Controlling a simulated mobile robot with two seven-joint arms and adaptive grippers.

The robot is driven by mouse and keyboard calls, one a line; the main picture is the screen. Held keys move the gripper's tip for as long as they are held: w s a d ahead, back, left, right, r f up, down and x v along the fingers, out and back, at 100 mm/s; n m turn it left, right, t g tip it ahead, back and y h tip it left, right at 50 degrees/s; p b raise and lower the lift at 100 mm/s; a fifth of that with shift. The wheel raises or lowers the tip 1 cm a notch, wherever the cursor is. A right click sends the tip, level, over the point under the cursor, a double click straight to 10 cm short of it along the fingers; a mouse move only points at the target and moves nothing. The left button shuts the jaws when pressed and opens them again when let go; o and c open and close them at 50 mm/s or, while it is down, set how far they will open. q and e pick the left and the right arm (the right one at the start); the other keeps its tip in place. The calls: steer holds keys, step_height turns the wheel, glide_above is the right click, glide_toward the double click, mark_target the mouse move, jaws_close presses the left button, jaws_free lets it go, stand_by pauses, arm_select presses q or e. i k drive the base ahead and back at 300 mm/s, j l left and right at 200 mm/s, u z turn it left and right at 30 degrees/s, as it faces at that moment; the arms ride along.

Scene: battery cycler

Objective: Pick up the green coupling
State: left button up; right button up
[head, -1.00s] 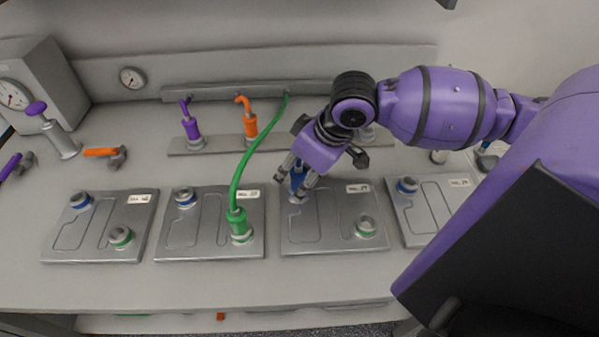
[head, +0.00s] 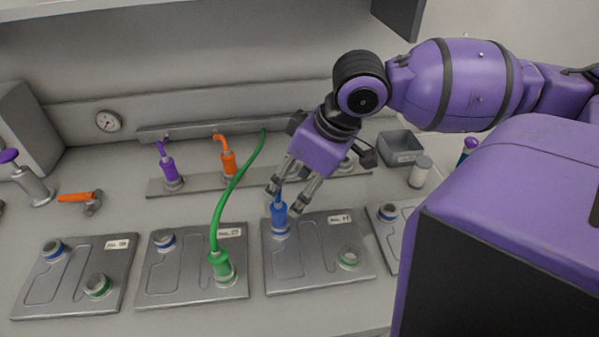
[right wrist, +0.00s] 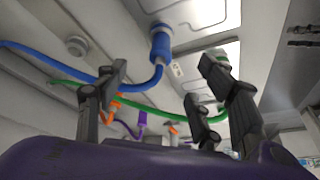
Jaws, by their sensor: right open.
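The green coupling (head: 221,265) stands upright on the front right port of the second plate from the left, with a green hose rising from its top toward the back wall. It also shows in the right wrist view (right wrist: 222,57), partly behind a finger. My right gripper (head: 284,199) is open and empty, above and to the right of the green coupling. Its fingers are just above the blue coupling (head: 279,216), which sits on the blue-ringed port of the third plate; whether they touch is unclear. The blue coupling also shows in the right wrist view (right wrist: 160,43). My left gripper is not in view.
A purple coupling (head: 172,172) and an orange coupling (head: 228,163) stand on a rail behind the plates. The green hose (head: 238,182) runs left of my right gripper. A grey bin (head: 400,148) and a white jar (head: 420,172) stand at the back right.

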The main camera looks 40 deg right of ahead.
mark_target(220, 261)
steer(key=k, duration=1.5)
